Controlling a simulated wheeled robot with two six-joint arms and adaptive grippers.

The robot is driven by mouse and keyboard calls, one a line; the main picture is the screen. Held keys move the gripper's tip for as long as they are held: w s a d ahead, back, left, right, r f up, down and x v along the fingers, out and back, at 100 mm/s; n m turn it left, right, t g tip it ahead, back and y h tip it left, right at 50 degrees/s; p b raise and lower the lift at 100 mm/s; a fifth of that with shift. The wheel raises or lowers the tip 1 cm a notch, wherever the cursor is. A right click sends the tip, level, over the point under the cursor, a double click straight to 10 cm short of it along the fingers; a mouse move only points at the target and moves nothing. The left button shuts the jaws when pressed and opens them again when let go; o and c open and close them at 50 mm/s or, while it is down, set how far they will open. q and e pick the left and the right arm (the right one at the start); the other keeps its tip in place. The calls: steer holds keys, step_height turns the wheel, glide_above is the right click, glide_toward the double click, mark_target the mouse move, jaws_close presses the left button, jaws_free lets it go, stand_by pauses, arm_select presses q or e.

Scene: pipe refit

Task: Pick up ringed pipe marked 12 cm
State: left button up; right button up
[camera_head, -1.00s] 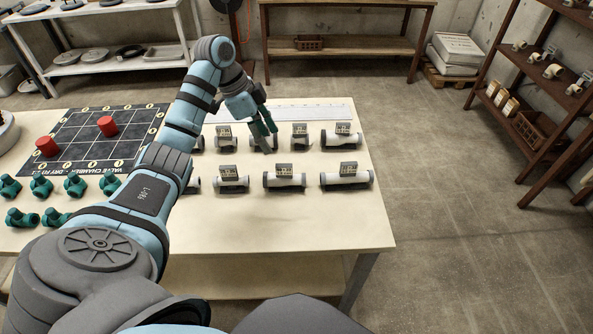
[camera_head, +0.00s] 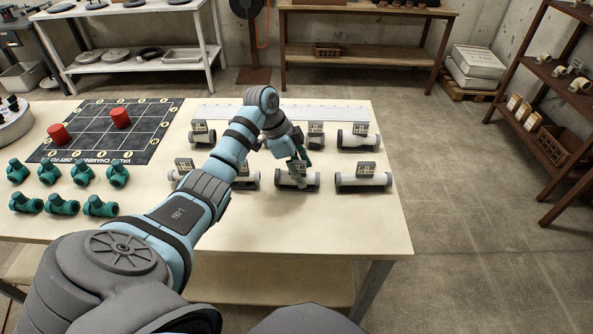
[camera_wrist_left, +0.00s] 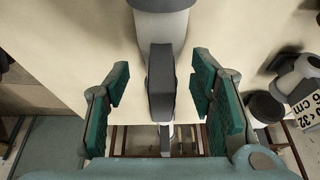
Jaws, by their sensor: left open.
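Several white ringed pipes with dark end rings and grey tags lie in two rows on the table. My left gripper (camera_head: 300,160) is open just above the third pipe (camera_head: 290,183) of the front row, counting from the left. In the left wrist view the open green-padded fingers (camera_wrist_left: 160,82) stand either side of a dark grey tag block (camera_wrist_left: 161,85), apart from it. A pale pipe with a dark ring (camera_wrist_left: 168,35) runs beneath. I cannot read the number on this pipe's tag. My right gripper is not in view.
The longest front pipe (camera_head: 376,181) lies close on the right. Green valves (camera_head: 82,174) and a dark mat (camera_head: 95,140) with red cylinders are at left. The table's front strip is clear.

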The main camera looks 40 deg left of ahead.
arm_select(q)
steer(key=shift+w+d+f, duration=0.15)
steer(key=shift+w+f, duration=0.05)
steer(key=shift+f, duration=0.35)
jaws_close()
steer(key=shift+r, duration=0.15)
